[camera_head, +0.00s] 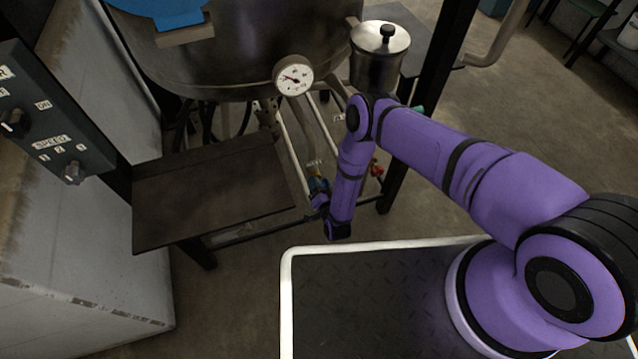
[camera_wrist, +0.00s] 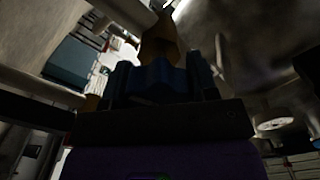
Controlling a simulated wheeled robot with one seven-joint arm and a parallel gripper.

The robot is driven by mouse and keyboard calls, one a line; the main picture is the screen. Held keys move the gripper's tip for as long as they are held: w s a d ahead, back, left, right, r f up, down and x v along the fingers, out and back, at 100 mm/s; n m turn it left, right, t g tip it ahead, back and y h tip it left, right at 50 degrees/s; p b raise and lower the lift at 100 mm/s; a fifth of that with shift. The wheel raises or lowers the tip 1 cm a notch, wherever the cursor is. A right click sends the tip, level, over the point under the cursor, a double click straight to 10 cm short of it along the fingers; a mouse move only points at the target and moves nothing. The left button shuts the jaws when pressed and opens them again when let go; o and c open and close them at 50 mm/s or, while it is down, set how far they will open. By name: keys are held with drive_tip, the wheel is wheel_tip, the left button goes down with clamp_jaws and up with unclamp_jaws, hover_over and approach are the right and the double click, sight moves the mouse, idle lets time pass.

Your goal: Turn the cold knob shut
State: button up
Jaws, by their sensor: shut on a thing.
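The cold knob is a blue handle (camera_head: 318,184) on the pipework below the steel vessel, partly hidden by my arm in the head view. In the dark wrist view the blue knob (camera_wrist: 158,76) sits between my fingers, with a brass-coloured valve body (camera_wrist: 160,42) just beyond it. My gripper (camera_wrist: 160,88) is shut on the knob. In the head view my gripper (camera_head: 320,200) reaches the knob from the front, beside the right edge of the flat dark shelf. The exact turn of the knob is too dark to read.
A red knob (camera_head: 376,168) is on the pipes right of my forearm. A dark shelf (camera_head: 210,195) lies left, and a dial gauge (camera_head: 293,75) and lidded metal pot (camera_head: 379,55) are above. A control panel (camera_head: 50,125) is at far left. Pipes and frame legs crowd the gripper.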

drive_tip(key=shift+m, duration=0.8)
drive_tip(key=o, duration=0.9)
drive_tip(key=shift+v, duration=5.45)
drive_tip(key=shift+w, duration=0.1)
